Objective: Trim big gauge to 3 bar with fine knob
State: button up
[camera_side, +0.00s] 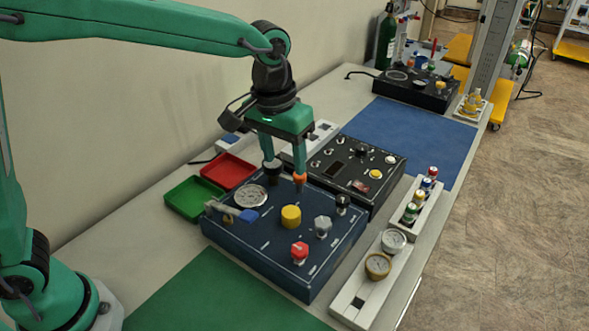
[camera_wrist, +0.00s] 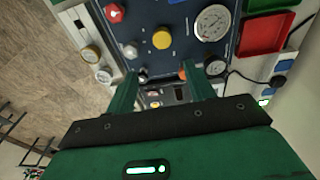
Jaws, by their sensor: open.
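The big white gauge (camera_side: 250,196) is set in the dark blue panel (camera_side: 262,243); it also shows in the wrist view (camera_wrist: 213,23). Its reading is too small to tell. The panel carries a yellow knob (camera_side: 291,217), a red knob (camera_side: 300,252), a grey knob (camera_side: 322,227) and a black knob (camera_side: 343,203). An orange knob (camera_side: 300,179) and a dark knob (camera_side: 272,168) are near the back edge. I cannot tell which is the fine knob. My gripper (camera_side: 284,165) is open and points down above the back edge; its fingertips (camera_wrist: 161,70) partly hide the back knobs.
A blue lever (camera_side: 240,214) lies beside the gauge. Red (camera_side: 228,171) and green (camera_side: 192,199) trays stand left. A black panel (camera_side: 360,178) stands behind. A green mat (camera_side: 215,300) is clear in front.

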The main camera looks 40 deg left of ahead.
jog(key=g, duration=0.1)
send_over(323, 222)
jog(key=shift+y, duration=0.3)
notch_tip(323, 222, down, 6)
jog(key=shift+r, duration=0.15)
jog(key=shift+f, duration=3.9)
jog(key=c, duration=1)
jog(key=shift+o, duration=0.2)
jog(key=shift+n, duration=2.9)
